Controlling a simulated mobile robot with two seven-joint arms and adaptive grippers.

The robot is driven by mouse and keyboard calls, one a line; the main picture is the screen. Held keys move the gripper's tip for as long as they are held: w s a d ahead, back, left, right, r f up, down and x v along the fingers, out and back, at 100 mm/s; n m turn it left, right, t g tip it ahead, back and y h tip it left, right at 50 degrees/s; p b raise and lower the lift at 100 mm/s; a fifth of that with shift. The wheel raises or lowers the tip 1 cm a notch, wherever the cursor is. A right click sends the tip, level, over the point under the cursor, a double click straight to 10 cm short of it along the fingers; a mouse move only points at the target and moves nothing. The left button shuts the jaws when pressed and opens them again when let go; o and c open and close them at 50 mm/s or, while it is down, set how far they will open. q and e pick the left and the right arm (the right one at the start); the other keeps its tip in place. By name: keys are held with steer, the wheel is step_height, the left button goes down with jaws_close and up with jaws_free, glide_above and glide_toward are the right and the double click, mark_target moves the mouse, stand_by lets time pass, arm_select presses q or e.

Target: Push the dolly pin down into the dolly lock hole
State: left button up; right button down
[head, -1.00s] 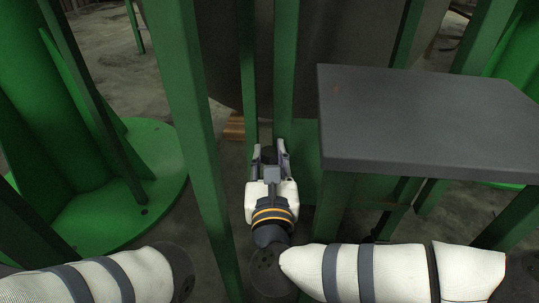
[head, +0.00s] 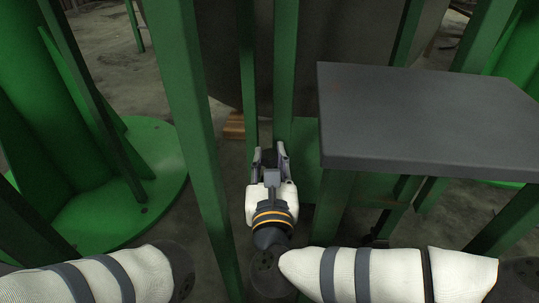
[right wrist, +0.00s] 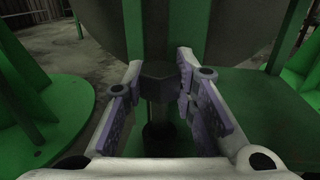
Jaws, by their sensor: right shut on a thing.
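The dolly pin (right wrist: 158,82) has a dark, many-sided head and a thinner shaft running down from it, and shows between my fingers in the right wrist view. My right gripper (right wrist: 160,88) is shut on the pin's head, with a finger pad on each side. The shaft runs down toward a dark round part (right wrist: 158,135), perhaps the dolly lock hole; the shadow hides how deep the pin sits. In the head view, my right gripper (head: 270,156) points away between green posts. My left gripper is out of view.
A dark grey platform (head: 425,118) on green legs stands right of the gripper. A green post (head: 190,130) rises close on the left, with a round green base plate (head: 130,215) beyond it. A large grey vessel (head: 350,60) stands ahead.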

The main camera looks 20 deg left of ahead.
steer(key=shift+f, duration=2.05)
steer(key=shift+r+p, duration=1.75)
steer(key=shift+r, duration=0.55)
steer(key=shift+b, duration=0.55)
steer(key=shift+f, duration=0.15)
steer(key=shift+f+b, duration=0.45)
steer(key=shift+f, duration=0.05)
steer(key=shift+f+b, duration=0.65)
steer(key=shift+b, duration=0.1)
steer(key=shift+f, duration=1)
